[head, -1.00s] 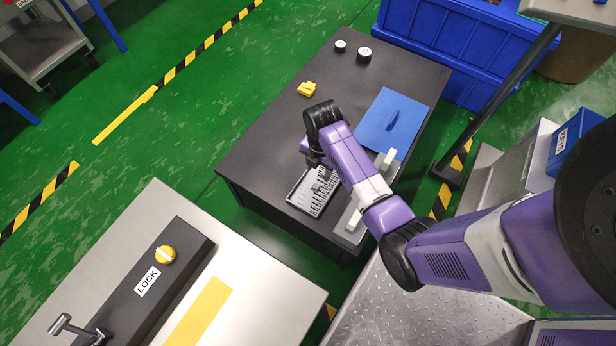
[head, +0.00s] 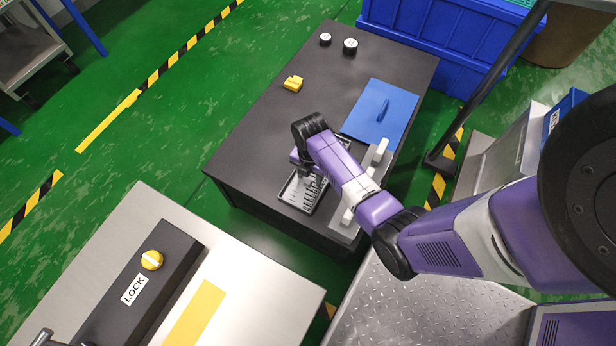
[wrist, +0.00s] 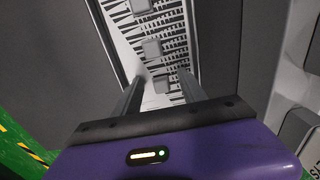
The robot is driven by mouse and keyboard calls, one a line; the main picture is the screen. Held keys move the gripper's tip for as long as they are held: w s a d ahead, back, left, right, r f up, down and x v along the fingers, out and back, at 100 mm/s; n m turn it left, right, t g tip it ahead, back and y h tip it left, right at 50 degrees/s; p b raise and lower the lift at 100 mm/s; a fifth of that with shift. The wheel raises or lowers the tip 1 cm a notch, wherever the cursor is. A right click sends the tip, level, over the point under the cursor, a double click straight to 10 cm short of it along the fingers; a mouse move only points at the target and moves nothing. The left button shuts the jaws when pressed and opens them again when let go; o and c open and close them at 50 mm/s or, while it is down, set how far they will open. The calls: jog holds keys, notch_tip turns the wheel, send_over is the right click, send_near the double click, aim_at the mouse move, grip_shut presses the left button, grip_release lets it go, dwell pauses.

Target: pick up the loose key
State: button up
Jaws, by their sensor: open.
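No key can be clearly told apart. A shallow dark-rimmed tray (head: 286,194) with a white, black-marked inside lies on the black table (head: 262,130). In the wrist view the tray (wrist: 118,50) runs up from between my fingers. Small grey blocks lie along its middle; one (wrist: 152,48) is beyond the fingertips and another (wrist: 161,83) is between them. My gripper (wrist: 163,90) is open, pointing down over the tray, and also shows in the head view (head: 311,177). Whether it touches anything cannot be told. My arm hides part of the tray.
A grey piece with light blocks (head: 346,228) lies beside the tray. A LOCK panel (head: 118,312) is at lower left.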

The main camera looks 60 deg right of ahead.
jog(key=shift+c, duration=0.4)
grip_shut()
jog(key=shift+r, duration=0.1)
